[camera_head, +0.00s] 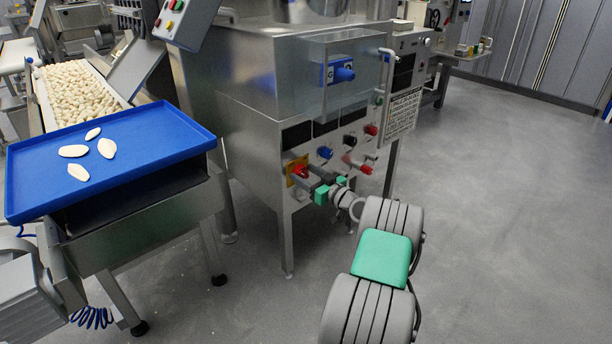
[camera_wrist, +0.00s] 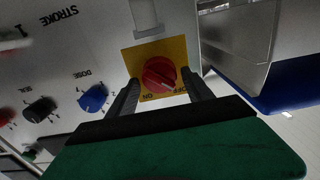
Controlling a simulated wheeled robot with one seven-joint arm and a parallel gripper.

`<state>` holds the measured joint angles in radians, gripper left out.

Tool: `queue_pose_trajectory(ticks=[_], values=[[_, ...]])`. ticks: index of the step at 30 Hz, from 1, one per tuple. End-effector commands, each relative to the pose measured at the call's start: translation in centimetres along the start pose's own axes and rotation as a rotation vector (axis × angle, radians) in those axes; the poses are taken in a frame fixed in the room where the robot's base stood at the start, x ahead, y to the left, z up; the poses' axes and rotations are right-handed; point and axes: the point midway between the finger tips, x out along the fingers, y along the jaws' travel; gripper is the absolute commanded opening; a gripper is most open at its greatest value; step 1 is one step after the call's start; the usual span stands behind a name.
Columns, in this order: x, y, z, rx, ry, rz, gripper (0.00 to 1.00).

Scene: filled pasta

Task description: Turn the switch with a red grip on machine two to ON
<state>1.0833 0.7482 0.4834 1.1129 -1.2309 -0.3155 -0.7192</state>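The switch with a red grip (camera_wrist: 159,72) sits on a yellow plate (camera_wrist: 131,58) on the machine's front panel. In the wrist view the plate's ON and OFF lettering appears upside down, and a pale mark on the grip points down and right, towards the OFF side. In the head view the red grip (camera_head: 301,171) shows at the panel's lower left, partly behind my gripper (camera_head: 308,179). My gripper's two dark fingers (camera_wrist: 160,80) stand on either side of the red grip. Narrow gaps seem to show between them; contact cannot be told.
A blue knob (camera_wrist: 93,98) and a black knob (camera_wrist: 40,109) are on the same panel. Red knobs (camera_head: 370,129) sit further right. A blue tray (camera_head: 150,140) with pale pasta pieces stands left of the machine. The floor (camera_head: 500,230) to the right is clear.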

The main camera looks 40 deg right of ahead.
Motion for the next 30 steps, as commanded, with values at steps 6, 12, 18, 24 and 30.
queue_pose_trajectory(ticks=[6,12,18,24,30], values=[[-0.01,-0.01,0.01,0.0,0.0,0.0,0.41],[-0.02,-0.01,0.02,0.0,-0.001,0.0,0.24],[-0.02,-0.01,0.02,0.0,-0.001,0.0,0.08],[-0.02,-0.01,0.02,0.009,-0.001,0.0,0.08],[-0.02,0.02,0.03,0.066,-0.001,0.0,0.08]])
